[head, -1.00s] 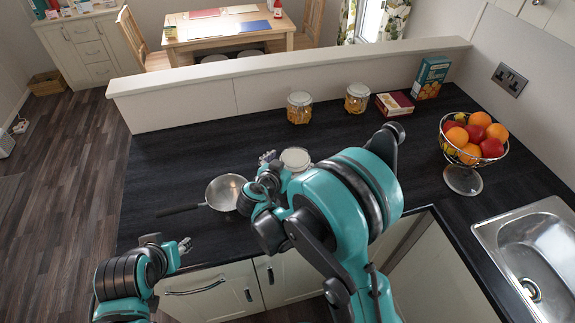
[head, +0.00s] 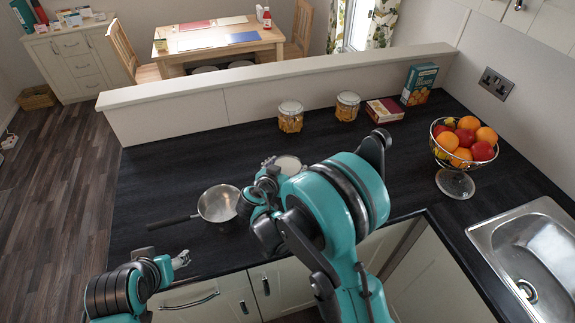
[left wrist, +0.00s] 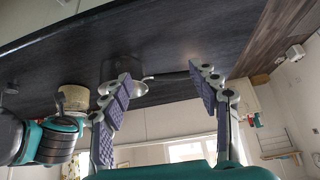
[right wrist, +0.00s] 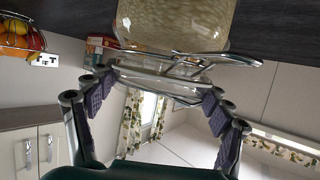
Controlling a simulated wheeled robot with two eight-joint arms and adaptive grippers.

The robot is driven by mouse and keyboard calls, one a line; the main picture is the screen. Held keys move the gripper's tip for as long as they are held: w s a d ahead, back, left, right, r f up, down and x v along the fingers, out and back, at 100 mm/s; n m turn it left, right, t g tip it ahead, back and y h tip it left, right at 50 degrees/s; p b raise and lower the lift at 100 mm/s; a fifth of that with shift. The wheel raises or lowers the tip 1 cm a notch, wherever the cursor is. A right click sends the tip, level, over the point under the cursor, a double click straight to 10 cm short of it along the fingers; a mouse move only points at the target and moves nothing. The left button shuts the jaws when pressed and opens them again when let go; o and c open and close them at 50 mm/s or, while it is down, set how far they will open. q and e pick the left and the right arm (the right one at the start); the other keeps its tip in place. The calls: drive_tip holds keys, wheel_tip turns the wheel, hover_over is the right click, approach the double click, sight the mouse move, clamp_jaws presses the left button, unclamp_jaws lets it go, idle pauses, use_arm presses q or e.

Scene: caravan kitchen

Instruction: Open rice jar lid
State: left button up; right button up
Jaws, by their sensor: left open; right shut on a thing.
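The rice jar (right wrist: 175,25) is clear glass filled with pale grains and stands on the dark worktop; it appears upside down in the right wrist view. Its glass lid (right wrist: 160,80) sits at the mouth, with a wire clasp (right wrist: 185,58) around it. I cannot tell whether the lid is loose. My right gripper (right wrist: 157,95) has its fingers on both sides of the lid, shut on it. In the head view the jar (head: 288,164) is partly hidden by my right arm. My left gripper (head: 182,260) is open and empty near the worktop's front edge.
A metal pan (head: 218,203) stands on the worktop left of the jar. Two food jars (head: 290,117) (head: 347,106) and boxes (head: 419,84) line the low wall. A fruit bowl (head: 455,183) and sink (head: 535,255) are at right.

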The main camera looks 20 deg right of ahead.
use_arm(q)
drive_tip(key=o, duration=0.6)
drive_tip(key=w+r, duration=0.1)
drive_tip(key=w+d+r+m, duration=0.1)
drive_tip(key=shift+w+d+r, duration=0.1)
drive_tip(key=shift+r, duration=0.25)
drive_tip(key=w+d+r+m+g+h, duration=0.1)
drive_tip(key=w+d+r+m+g, duration=0.1)
drive_tip(key=w+d+r+m, duration=0.5)
drive_tip(key=w+d+r+m+g, duration=0.2)
drive_tip(key=w+d+r, duration=0.3)
drive_tip(key=w, duration=0.4)
drive_tip(key=m+g+y, duration=0.1)
drive_tip(key=m+g, duration=0.2)
drive_tip(key=m, duration=0.8)
hover_over(287, 164)
wheel_tip(287, 164, down, 7)
wheel_tip(287, 164, down, 11)
drive_tip(key=shift+s+f, duration=0.1)
drive_tip(key=shift+f, duration=0.1)
